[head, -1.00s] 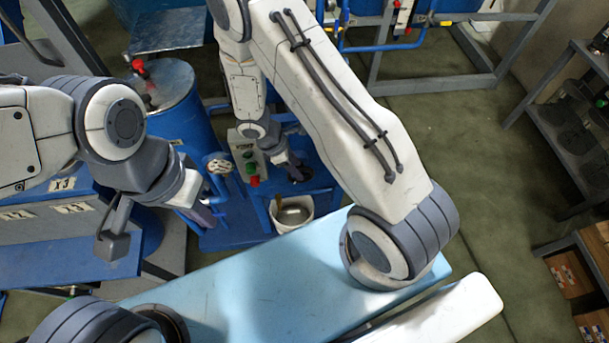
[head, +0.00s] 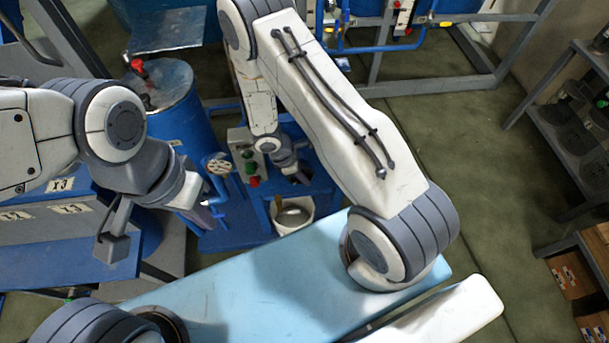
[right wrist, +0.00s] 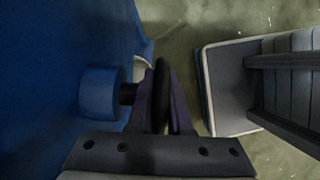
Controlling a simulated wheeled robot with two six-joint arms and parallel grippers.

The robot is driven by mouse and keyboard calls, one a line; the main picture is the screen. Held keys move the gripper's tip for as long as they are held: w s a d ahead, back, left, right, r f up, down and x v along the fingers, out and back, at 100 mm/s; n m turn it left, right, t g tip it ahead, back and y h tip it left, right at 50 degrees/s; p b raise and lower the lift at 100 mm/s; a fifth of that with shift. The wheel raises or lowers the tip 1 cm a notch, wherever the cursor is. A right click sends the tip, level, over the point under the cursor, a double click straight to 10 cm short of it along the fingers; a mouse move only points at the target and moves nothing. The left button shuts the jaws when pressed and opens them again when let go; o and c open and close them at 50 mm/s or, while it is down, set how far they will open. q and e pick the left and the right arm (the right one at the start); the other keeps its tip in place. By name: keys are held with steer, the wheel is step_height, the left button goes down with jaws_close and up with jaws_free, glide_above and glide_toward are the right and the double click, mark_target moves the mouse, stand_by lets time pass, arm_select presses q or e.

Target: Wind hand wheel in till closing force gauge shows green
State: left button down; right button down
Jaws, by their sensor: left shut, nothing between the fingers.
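The hand wheel (right wrist: 162,80) shows edge-on as a dark rim in the right wrist view, with a dark shaft and a blue hub (right wrist: 100,94) to its left. My right gripper (right wrist: 163,98) has one finger on each side of the rim, seemingly pressed against it. In the head view my right gripper (head: 299,175) is small and dark, and the wheel there is mostly hidden. A round pale dial (head: 220,164), perhaps the closing force gauge, stands on the blue stand; its reading is too small to tell. My left gripper (head: 211,217) is shut and empty, below the dial.
A grey control box (head: 246,158) with green and red buttons is between the dial and my right gripper. A white bucket (head: 293,216) stands below. A blue drum (head: 174,110) is behind my left arm. Shelves (head: 566,125) stand at the right; the floor before them is clear.

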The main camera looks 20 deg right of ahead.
steer(key=b, duration=0.1)
steer(key=y+b, duration=0.1)
steer(key=shift+f+y+b, duration=0.3)
steer(key=shift+b, duration=0.1)
steer(key=shift+r+t+y+b, duration=0.1)
steer(key=shift+t+y+b, duration=0.3)
steer(key=shift+b, duration=0.05)
steer(key=shift+a+r, duration=0.1)
steer(key=shift+a, duration=0.05)
steer(key=c, duration=0.8)
jaws_free()
steer(key=shift+c, duration=0.2)
steer(key=r+p, duration=0.2)
steer(key=r, duration=0.1)
steer(key=a+r+p, duration=0.1)
steer(key=r+p, duration=0.1)
steer(key=r, duration=0.1)
steer(key=r+p, duration=0.3)
steer(key=shift+w+a+r, duration=0.15)
steer(key=shift+w+r, duration=0.05)
steer(key=shift+r, duration=0.1)
steer(key=shift+a+r, duration=0.1)
steer(key=shift+r, duration=0.3)
